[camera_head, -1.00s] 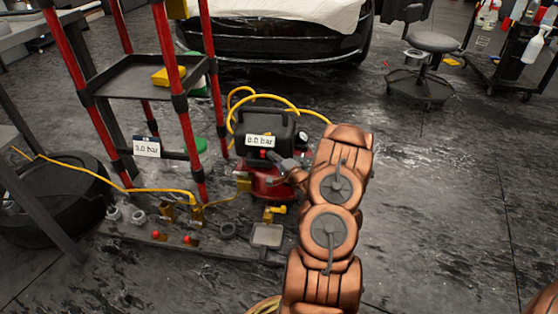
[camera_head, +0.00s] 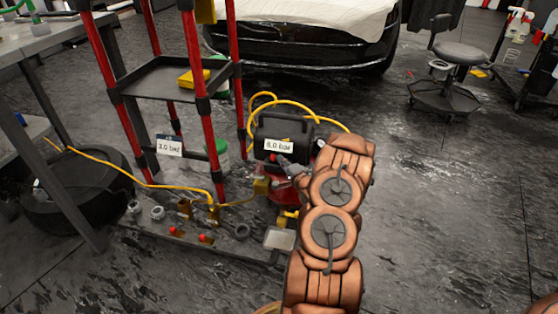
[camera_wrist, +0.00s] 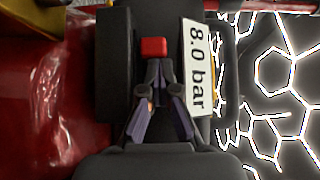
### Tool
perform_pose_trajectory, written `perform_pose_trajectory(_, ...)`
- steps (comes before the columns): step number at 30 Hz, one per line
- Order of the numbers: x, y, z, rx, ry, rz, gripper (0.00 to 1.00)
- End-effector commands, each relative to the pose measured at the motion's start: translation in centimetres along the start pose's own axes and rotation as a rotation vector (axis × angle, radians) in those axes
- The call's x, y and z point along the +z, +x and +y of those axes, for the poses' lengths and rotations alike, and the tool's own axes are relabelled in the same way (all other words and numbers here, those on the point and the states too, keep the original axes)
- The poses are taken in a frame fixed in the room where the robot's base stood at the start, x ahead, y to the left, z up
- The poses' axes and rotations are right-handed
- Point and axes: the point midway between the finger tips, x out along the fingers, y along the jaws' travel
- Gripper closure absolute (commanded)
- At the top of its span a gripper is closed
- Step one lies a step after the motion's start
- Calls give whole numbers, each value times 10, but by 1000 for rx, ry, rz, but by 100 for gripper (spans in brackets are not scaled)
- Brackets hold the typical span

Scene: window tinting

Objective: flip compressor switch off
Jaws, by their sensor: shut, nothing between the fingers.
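The compressor (camera_head: 290,130) stands on the floor, a black upper housing over a red tank, with a white label (camera_head: 278,145) that reads 8.0 bar. In the wrist view its label (camera_wrist: 197,67) stands right of a small red switch (camera_wrist: 153,47) on the black housing. My gripper (camera_wrist: 159,72) is shut and empty. Its fingertips are just below the red switch in the picture; I cannot tell whether they touch it. In the head view my gripper (camera_head: 284,165) is at the compressor's front, partly hidden by my arm. Which way the switch is set is unclear.
A red-legged rack (camera_head: 160,78) stands left of the compressor, with a second gauge label (camera_head: 169,146). A yellow hose (camera_head: 110,168) crosses the floor area. A low board (camera_head: 190,236) carries several fittings. A stool (camera_head: 450,60) stands back right; floor at right is clear.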

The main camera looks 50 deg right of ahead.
Motion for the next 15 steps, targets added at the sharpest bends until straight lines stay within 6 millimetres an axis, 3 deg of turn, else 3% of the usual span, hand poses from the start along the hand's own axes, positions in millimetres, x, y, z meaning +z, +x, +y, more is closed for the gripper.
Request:
perform_pose_trajectory(8,3,1,-1,-1,-2,-12,100)
perform_pose_trajectory(15,-11,-10,-2,0,0,-13,100)
